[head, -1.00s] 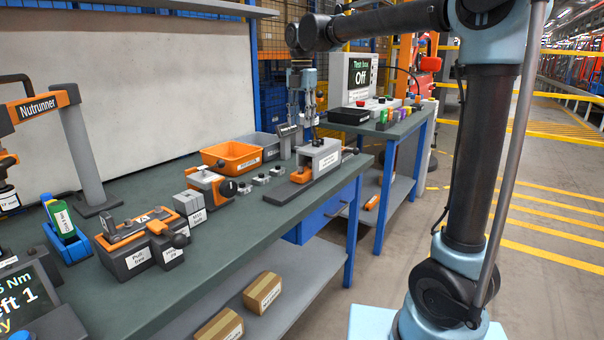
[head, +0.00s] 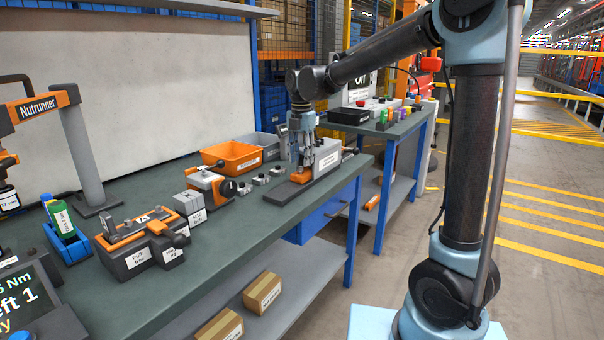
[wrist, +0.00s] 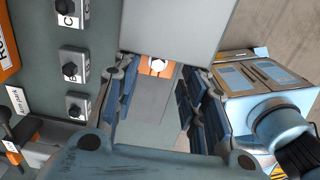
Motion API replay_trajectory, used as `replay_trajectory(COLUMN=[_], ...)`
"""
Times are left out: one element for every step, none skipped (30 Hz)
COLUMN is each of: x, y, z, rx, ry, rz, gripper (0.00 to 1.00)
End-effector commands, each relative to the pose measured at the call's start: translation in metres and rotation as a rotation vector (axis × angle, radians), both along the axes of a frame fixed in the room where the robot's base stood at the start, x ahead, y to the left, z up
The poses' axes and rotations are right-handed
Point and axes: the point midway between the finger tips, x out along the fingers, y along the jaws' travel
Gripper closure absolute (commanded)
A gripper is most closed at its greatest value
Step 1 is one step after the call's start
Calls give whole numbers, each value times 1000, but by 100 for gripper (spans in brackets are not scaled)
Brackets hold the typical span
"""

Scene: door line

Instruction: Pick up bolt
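My gripper (head: 301,160) is low over the grey fixture (head: 276,194) at the right end of the green bench. In the wrist view my gripper (wrist: 160,95) has its blue-padded fingers spread wide apart, with nothing held between them. A white round piece (wrist: 157,65) sits on an orange block (wrist: 146,70) beyond the fingertips, partly cut off by the fixture's grey upright part. I cannot tell whether this is the bolt. Small grey blocks with black round heads (wrist: 69,70) stand in a row to the left; they also show in the head view (head: 260,179).
The fixture's tall grey housing (head: 327,155) stands close beside my gripper. An orange bin (head: 235,157) and an orange clamp device (head: 205,183) are to the left. A second bench (head: 400,128) with coloured pieces is to the right.

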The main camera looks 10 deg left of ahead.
Motion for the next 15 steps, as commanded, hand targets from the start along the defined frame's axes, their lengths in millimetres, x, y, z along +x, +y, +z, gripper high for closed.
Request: replay_trajectory(x=[0, 0, 0, 0, 0, 0, 0, 0, 0, 0, 0, 0, 0, 0, 0], y=[2, 3, 3, 3, 3, 3, 3, 3, 3, 3, 3, 3, 3, 3, 3], z=[-8, -12, -18, -21, -25, -29, -32, -33, -35, -37, -37, -38, -38, -38, -37], rx=[0, 0, 0, 0, 0, 0, 0, 0, 0, 0, 0, 0, 0, 0, 0], ry=[0, 0, 0, 0, 0, 0, 0, 0, 0, 0, 0, 0, 0, 0, 0], rz=[1, 1, 1, 0, 0, 0, 0, 0, 0, 0, 0, 0, 0, 0, 0], gripper=[61, 61, 61, 61, 61, 61, 61, 61, 61, 61, 61, 61, 61, 61, 61])
